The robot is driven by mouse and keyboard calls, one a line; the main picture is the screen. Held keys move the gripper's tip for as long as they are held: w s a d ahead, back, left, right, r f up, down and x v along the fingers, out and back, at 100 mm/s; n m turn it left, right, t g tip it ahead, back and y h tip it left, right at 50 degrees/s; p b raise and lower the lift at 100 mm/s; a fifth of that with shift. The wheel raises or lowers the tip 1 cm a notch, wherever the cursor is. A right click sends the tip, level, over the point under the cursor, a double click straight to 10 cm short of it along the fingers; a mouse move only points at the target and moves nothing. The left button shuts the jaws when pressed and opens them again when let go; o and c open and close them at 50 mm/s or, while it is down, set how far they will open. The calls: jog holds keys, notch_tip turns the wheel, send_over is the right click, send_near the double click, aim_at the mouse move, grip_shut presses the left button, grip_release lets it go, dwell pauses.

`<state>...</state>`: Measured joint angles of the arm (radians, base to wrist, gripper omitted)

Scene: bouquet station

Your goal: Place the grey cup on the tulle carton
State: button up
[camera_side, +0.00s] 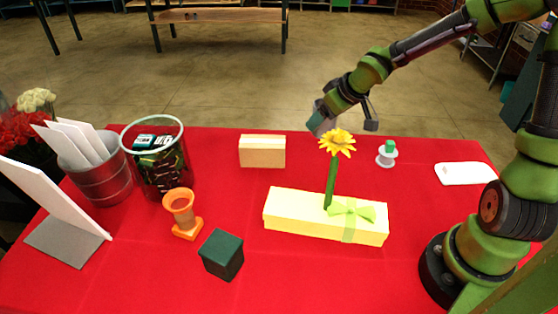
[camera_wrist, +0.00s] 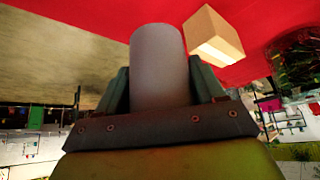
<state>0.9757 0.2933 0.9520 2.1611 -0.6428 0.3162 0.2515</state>
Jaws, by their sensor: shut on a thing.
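The grey cup (camera_wrist: 158,60) is a plain grey cylinder between my two fingers in the wrist view. My gripper (camera_side: 326,112) is shut on it, above the far part of the red table in the side view. The grip hides most of the cup there. A small cream-and-tan carton (camera_side: 262,151) lies at the back middle, left of my gripper; it also shows in the wrist view (camera_wrist: 214,36), right of the cup and apart from it. I read no label on it, so I cannot confirm it is the tulle carton. Its top is bare.
A long yellow box (camera_side: 290,213) with a green ribbon lies front middle; a yellow flower (camera_side: 337,144) rises by it. A spool (camera_side: 387,155) and white card (camera_side: 465,173) are right. Left are an orange cup (camera_side: 180,205), dark green block (camera_side: 222,255), glass bin (camera_side: 160,180) and bucket (camera_side: 105,180).

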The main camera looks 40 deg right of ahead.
jog(key=w+a+r+n+y, duration=0.2)
jog(key=w+a+r+n, duration=0.25)
jog(key=w+a, duration=0.45)
jog(key=n+g+y, duration=0.1)
jog(key=n, duration=0.1)
send_over(263, 141)
notch_tip(263, 141, down, 7)
jog(key=shift+f, duration=0.1)
jog(key=shift+f, duration=0.15)
jog(key=o, duration=1.1)
